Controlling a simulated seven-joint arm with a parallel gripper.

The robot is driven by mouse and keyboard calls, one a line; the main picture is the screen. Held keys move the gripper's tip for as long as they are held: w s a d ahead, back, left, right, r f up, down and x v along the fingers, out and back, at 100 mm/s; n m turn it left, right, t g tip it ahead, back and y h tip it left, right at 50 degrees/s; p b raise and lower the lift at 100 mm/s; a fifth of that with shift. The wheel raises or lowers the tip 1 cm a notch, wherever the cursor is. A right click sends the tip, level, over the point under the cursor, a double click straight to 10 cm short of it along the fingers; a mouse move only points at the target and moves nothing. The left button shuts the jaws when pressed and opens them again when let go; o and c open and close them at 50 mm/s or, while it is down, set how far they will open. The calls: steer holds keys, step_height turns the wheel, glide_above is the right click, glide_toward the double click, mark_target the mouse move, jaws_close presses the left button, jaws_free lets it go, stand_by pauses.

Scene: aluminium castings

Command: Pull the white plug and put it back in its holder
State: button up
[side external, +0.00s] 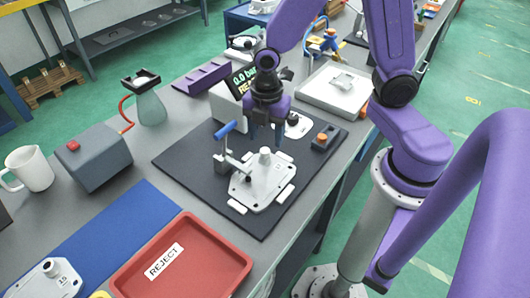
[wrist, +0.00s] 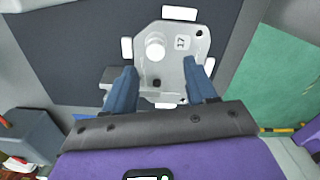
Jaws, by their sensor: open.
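A white plug (side external: 265,155) stands upright on the light grey casting (side external: 252,186). In the wrist view the plug (wrist: 155,46) is a round white knob near the casting's (wrist: 182,70) upper middle, by the label "17". My gripper (side external: 265,146) is above and behind the plug in the side view, pointing down. In the wrist view its two blue fingers (wrist: 160,72) are apart, with nothing held between them, and the plug shows just beyond their tips. A small dark block (side external: 325,138) with an orange knob lies on the mat; I cannot tell whether it is the plug's holder.
A blue-handled clamp (side external: 225,131) stands at the casting's left edge, close to my gripper. The dark mat (side external: 185,160) has free room around the casting. A red REJECT tray (side external: 215,262) is at the front. A grey display box (side external: 225,108) stands behind.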

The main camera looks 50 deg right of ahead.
mark_target(265, 151)
steer(key=f, duration=0.3)
steer(key=shift+w+d+f, duration=0.15)
steer(key=shift+w+f, duration=0.05)
steer(key=shift+w, duration=0.05)
steer(key=shift+f, duration=0.85)
jaws_close()
